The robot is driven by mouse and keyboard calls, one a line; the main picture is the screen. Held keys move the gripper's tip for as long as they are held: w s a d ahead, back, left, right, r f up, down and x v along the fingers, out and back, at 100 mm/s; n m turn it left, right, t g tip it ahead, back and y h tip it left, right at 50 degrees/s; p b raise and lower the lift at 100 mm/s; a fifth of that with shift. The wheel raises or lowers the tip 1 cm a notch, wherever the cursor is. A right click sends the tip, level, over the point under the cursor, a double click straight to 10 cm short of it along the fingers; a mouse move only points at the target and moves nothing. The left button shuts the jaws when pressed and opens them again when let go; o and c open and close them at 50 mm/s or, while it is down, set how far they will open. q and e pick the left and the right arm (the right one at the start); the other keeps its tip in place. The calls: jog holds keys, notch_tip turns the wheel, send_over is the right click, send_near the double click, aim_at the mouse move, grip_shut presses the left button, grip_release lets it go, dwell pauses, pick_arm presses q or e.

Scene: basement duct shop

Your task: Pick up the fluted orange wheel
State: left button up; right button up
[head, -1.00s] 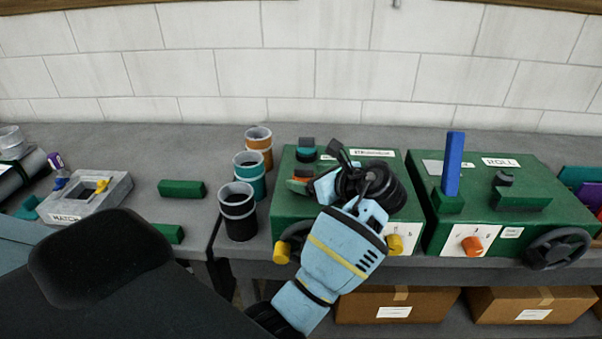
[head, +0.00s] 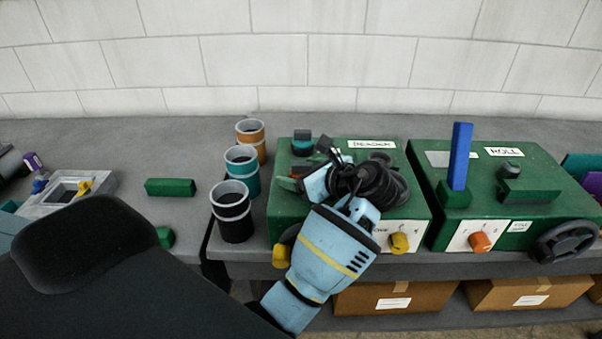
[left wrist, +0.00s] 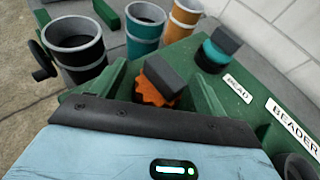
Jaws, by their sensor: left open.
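The fluted orange wheel (left wrist: 155,88) shows in the left wrist view, with a dark grey block-shaped grip on top. It sits on the green machine labelled BEADER (head: 415,213). My left gripper (head: 305,165) is open over the left part of this machine. In the left wrist view its two green fingers (left wrist: 162,88) stand on either side of the wheel, with gaps beside it. The dark palm edge hides the near lower part of the wheel. My right gripper is not in view.
A teal wheel with a dark grip (left wrist: 217,50) stands farther back on the machine. Black (head: 232,212), teal (head: 242,171) and orange (head: 251,138) ringed cups stand left of it. The green ROLL machine (head: 545,165) with an upright blue bar (head: 460,157) stands to the right.

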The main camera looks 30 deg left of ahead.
pick_arm(q)
jog(key=c, duration=1.1)
jog(key=shift+a+r, duration=0.1)
jog(key=shift+r, duration=0.05)
